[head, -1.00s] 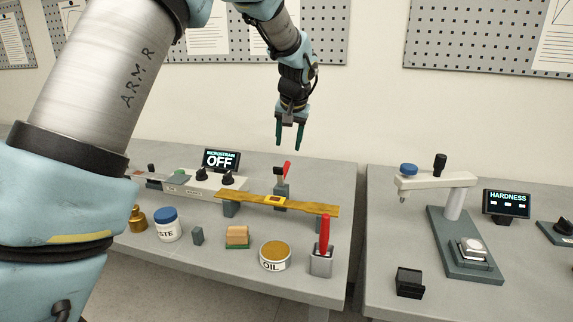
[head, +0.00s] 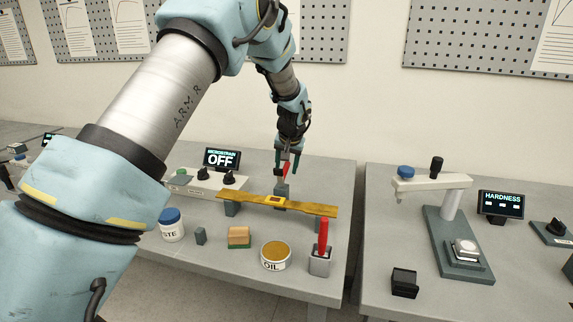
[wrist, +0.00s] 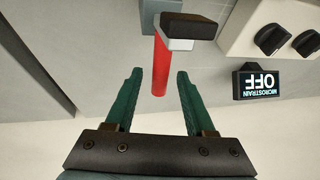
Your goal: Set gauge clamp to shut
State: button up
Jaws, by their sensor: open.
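A clamp with a red lever (head: 286,170) and a grey base (head: 281,190) stands behind the middle of a yellow-brown bar (head: 310,207); I take it to be the gauge clamp. Its lever is raised and tilted in the head view. My gripper (head: 286,163) is at the lever, pointing down, and partly hides it. In the wrist view, my gripper (wrist: 159,78) is open, with the red lever (wrist: 161,65) showing between its green fingers and a gap on either side. The clamp's black-and-grey tip (wrist: 188,27) also shows there. I cannot tell whether a finger touches the lever.
A second red lever (head: 323,236) stands on a grey block at the front right. An oil tin (head: 276,256), a wooden-topped block (head: 238,236) and a paste jar (head: 171,226) line the front. A display reading OFF (head: 222,159) stands behind a knobbed box (head: 203,184).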

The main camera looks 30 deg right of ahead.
grip_shut()
dwell(0.3)
dwell(1.1)
